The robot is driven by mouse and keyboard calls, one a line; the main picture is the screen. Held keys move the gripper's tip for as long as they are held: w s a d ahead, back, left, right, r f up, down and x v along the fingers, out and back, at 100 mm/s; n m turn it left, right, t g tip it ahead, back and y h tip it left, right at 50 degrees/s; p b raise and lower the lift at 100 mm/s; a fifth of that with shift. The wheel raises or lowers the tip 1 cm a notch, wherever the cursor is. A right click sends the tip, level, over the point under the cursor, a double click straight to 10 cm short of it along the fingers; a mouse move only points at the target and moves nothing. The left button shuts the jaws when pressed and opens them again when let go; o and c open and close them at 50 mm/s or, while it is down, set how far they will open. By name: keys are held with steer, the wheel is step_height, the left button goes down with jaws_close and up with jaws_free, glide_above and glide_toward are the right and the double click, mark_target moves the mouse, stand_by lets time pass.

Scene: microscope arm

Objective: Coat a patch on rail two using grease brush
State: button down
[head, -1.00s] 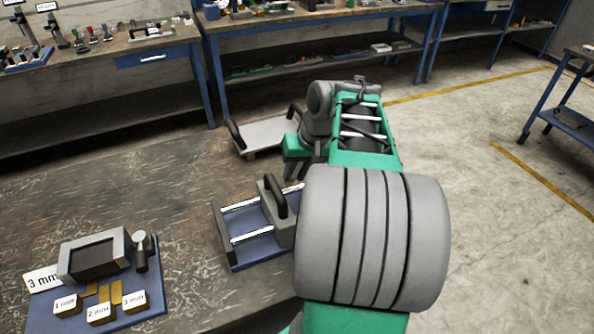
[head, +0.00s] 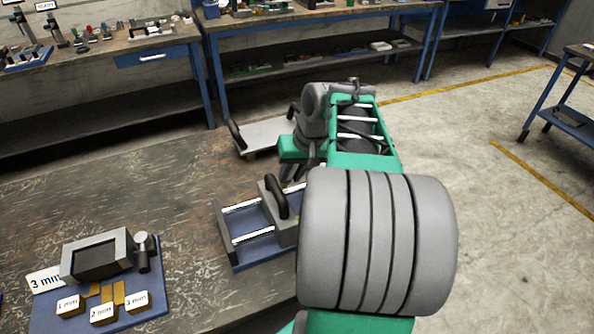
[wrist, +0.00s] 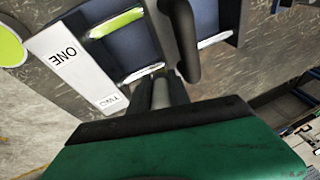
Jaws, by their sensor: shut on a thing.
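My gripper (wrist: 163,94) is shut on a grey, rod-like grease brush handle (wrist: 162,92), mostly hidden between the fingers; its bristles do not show. In the head view my gripper (head: 289,173) hangs beside the far rail. Rail two (wrist: 145,72) lies just past the fingertips in the wrist view, next to the plate end reading "TWO". Whether the brush touches it, I cannot tell. Rail one (wrist: 118,22), near "ONE", bears a yellow-green patch. In the head view rail two is the far rail (head: 243,207) and rail one the near rail (head: 255,238).
A carriage (head: 283,228) with a black upright handle (head: 278,195) straddles the rails, close to my fingers. A yellow-green disc (wrist: 8,45) shows at the wrist view's corner. A grey tray (head: 265,137) stands behind. A blue mat (head: 150,305) with labelled blocks lies front left.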

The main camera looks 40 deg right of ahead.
steer(key=shift+d+r+p, duration=0.1)
steer(key=shift+r+p, duration=0.55)
steer(key=shift+r, duration=0.1)
steer(key=shift+r+p, duration=2.05)
steer(key=shift+r, duration=0.35)
steer(key=shift+d, duration=0.1)
steer(key=s+d+m+t, duration=0.1)
steer(key=s+d+m, duration=0.2)
steer(key=s+d, duration=0.45)
steer(key=w+a+r+n+t, duration=0.1)
steer(key=w+a+r+n, duration=0.2)
steer(key=w+r, duration=0.15)
steer(key=shift+t+y, duration=0.3)
steer(key=shift+t, duration=0.1)
steer(key=f+b, duration=0.1)
steer(key=f, duration=0.1)
steer(key=f+b, duration=0.4)
steer(key=shift+w+d, duration=0.15)
steer(key=shift+w, duration=0.2)
